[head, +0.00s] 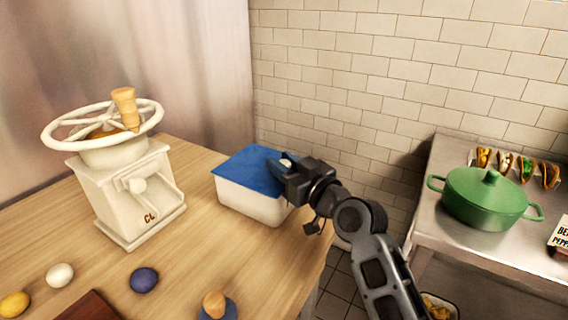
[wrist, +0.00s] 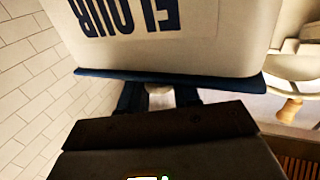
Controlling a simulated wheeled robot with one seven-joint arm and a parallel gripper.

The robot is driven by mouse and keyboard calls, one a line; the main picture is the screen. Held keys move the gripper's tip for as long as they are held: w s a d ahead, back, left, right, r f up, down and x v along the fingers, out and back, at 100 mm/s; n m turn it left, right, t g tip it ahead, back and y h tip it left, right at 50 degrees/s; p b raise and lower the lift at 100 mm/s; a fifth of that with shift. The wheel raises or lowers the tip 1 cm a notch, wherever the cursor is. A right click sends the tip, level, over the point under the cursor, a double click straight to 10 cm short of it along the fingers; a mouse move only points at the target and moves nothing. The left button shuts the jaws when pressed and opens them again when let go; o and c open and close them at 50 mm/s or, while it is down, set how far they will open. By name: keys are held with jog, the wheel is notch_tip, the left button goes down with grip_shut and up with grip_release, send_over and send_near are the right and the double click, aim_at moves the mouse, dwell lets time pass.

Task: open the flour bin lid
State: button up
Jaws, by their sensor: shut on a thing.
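The flour bin (head: 252,203) is a white box on the wooden counter, under a blue lid (head: 246,166). The lid lies flat across the top, with no gap that I can see. My gripper (head: 285,163) is at the bin's right end, shut on a small pale handle at the lid's edge. The wrist view shows the bin (wrist: 200,45) with upside-down dark "FLOUR" lettering and the lid's blue edge (wrist: 225,82). There my gripper's two dark fingers (wrist: 160,95) stand on either side of the pale handle (wrist: 160,88). The fingertips are partly hidden.
A cream hand mill (head: 130,190) with a spoked wheel stands left of the bin. Loose balls, one blue (head: 144,280), and a wooden-knobbed blue object (head: 215,306) lie in front. A green pot (head: 488,198) sits on a steel table at right. Tiled wall is behind.

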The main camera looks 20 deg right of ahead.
grip_shut()
jog(key=shift+w+a+r+p, duration=0.1)
jog(key=shift+w+r+p, duration=0.05)
jog(key=shift+r, duration=0.4)
jog(key=shift+w+a+r+p, duration=0.1)
jog(key=shift+r+p, duration=0.05)
jog(key=shift+r, duration=0.4)
jog(key=o, duration=0.6)
grip_release()
jog(key=shift+c, duration=0.2)
jog(key=shift+f, duration=0.1)
jog(key=shift+s, duration=0.1)
jog(key=shift+s+d+f, duration=0.1)
jog(key=shift+s, duration=0.2)
jog(key=b+v, duration=0.1)
jog(key=v, duration=0.6)
jog(key=shift+b, duration=0.35)
